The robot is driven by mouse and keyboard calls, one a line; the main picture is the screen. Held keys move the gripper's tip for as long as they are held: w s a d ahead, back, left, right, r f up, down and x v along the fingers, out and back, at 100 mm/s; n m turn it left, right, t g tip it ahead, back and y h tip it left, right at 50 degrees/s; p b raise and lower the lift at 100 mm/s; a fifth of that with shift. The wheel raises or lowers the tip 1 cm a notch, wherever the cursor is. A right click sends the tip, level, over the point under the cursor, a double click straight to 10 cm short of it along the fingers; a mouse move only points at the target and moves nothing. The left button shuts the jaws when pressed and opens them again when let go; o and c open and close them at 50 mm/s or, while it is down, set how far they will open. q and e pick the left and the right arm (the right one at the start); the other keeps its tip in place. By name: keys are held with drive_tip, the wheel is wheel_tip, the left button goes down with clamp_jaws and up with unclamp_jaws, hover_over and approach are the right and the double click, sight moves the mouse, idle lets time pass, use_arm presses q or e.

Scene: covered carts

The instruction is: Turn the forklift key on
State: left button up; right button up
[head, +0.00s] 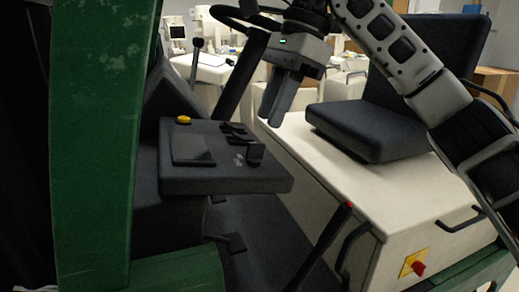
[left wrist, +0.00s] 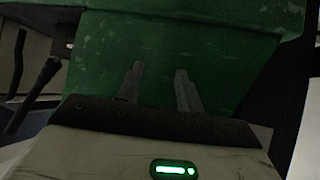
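The forklift's dark control console (head: 225,181) stands left of centre in the head view. A small dark upright block (head: 255,152) sits on its right part beside pale markings; I cannot tell whether it is the key. A red knob on a yellow plate (head: 418,268) is on the pale body at the lower right. My right gripper (head: 270,120) points down above and behind the console, apart from it, with nothing seen in it. Its fingers look close together; their gap is unclear. My left gripper (left wrist: 160,69) is open and empty in the left wrist view, before a green surface (left wrist: 110,50).
A green post (head: 100,130) blocks the left of the head view. A dark seat (head: 370,130) stands on the pale body (head: 345,185) at the right. A black lever with a red tip (head: 325,240) rises at the lower middle.

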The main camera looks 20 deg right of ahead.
sight(259, 143)
drive_tip(key=x, duration=0.6)
clamp_jaws()
